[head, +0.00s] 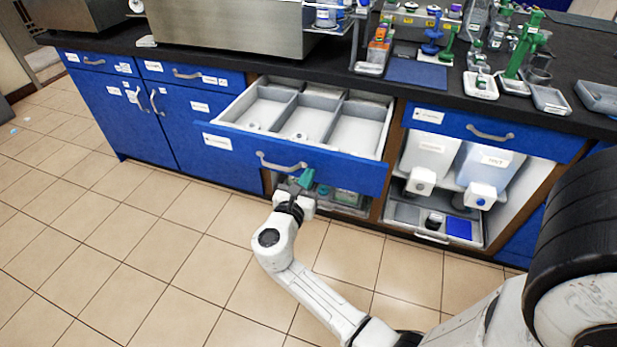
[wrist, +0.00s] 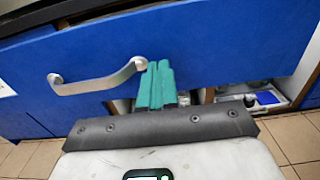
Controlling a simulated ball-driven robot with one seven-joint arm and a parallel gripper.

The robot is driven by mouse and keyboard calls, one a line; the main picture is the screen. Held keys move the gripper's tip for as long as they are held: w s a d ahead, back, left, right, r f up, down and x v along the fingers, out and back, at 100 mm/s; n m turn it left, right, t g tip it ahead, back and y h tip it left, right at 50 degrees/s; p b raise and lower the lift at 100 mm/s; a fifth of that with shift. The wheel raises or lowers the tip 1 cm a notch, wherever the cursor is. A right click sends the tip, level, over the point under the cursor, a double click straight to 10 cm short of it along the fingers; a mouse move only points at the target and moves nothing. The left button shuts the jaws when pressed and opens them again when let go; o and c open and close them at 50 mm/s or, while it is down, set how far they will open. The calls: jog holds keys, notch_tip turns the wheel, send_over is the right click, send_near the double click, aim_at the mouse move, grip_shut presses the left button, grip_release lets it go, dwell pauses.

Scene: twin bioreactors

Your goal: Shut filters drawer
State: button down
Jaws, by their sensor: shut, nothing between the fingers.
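The open drawer (head: 290,160) has a blue front and a grey tray inside with three compartments. It is pulled well out from under the black bench top. Its curved metal handle (head: 281,163) is at the middle of the front; the handle also shows in the wrist view (wrist: 98,80). My gripper (head: 305,178) has green fingers, shut and empty, just right of and slightly below the handle's right end. In the wrist view the fingers (wrist: 157,68) are close to the blue front, beside the handle's right end. I cannot tell whether they touch it. The drawer's label is too small to read.
Below the drawer is an open shelf with small items (head: 345,197). To the right, a closed blue drawer (head: 480,125) sits above an open bay with two white containers (head: 425,155). Closed blue cabinets (head: 120,110) stand left. The tiled floor (head: 150,250) in front is clear.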

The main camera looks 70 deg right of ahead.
aim_at(343, 106)
jog(key=shift+d, duration=0.45)
jog(key=shift+d, duration=0.1)
jog(key=w+d+b, duration=0.1)
jog(key=d+b, duration=0.3)
jog(key=d, duration=0.7)
jog(key=d+b, duration=0.5)
jog(key=d, duration=0.6)
jog(key=w+d+b, duration=0.1)
jog(key=d+b, duration=0.4)
jog(key=d, duration=0.6)
jog(key=shift+w+f, duration=0.2)
jog(key=shift+w, duration=0.1)
jog(key=shift+d+r+b, duration=0.1)
jog(key=shift+d+b, duration=0.4)
jog(key=shift+d, duration=0.15)
jog(key=shift+w+r, duration=0.15)
jog(key=shift+r, duration=0.15)
jog(key=shift+a, duration=0.1)
